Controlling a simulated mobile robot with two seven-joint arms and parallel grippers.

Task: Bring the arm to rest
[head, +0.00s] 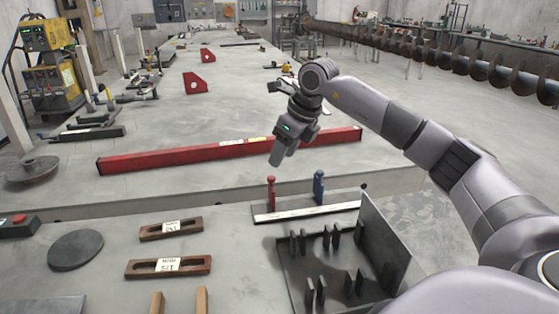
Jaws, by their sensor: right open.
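My right arm (400,125) reaches in from the right side of the head view, raised over the far table. My right gripper (277,157) hangs at its end, pointing down above the long red bar. It is open, and I see nothing held in it. The exact gap between its fingers is hard to make out. My left gripper is not in view.
A long red bar (215,154) lies on the far table. On the near table are a red clamp (271,190), a blue clamp (319,186), a dark fixture with upright plates (375,235), two labelled wooden blocks (168,267) and a round disc (76,250).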

